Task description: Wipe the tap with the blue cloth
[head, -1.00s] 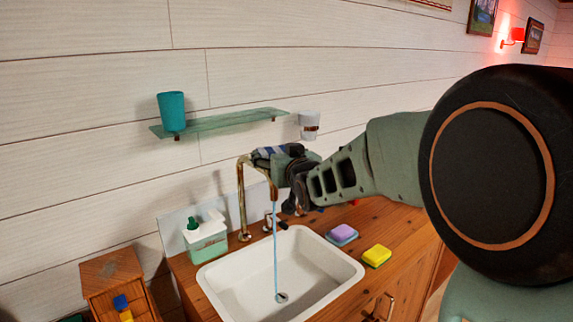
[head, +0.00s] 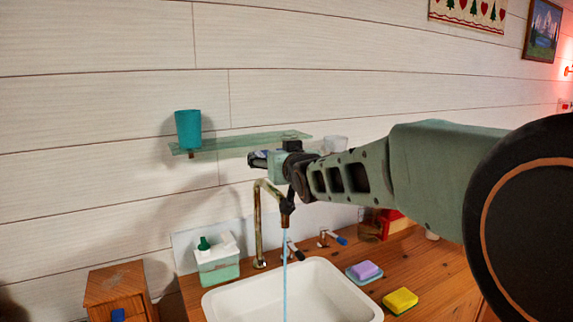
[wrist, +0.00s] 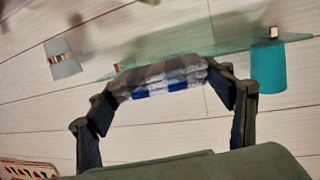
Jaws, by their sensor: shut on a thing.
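A folded cloth with grey, white and blue checks (wrist: 163,78) is held between both fingers in the wrist view. My gripper (wrist: 168,85) is shut on it. In the head view my gripper (head: 270,160) is level, its tip pointing left, just above the top of the tap's spout. The brass tap (head: 258,225) rises behind the sink, curves over, and runs a thin stream of water into it. My gripper mostly hides the cloth in the head view. A small gap seems to separate gripper and tap, but depth is hard to tell.
A glass shelf (head: 225,143) with a teal cup (head: 188,130) is on the wall close behind my gripper. A white cup (head: 335,144) is partly hidden by my arm.

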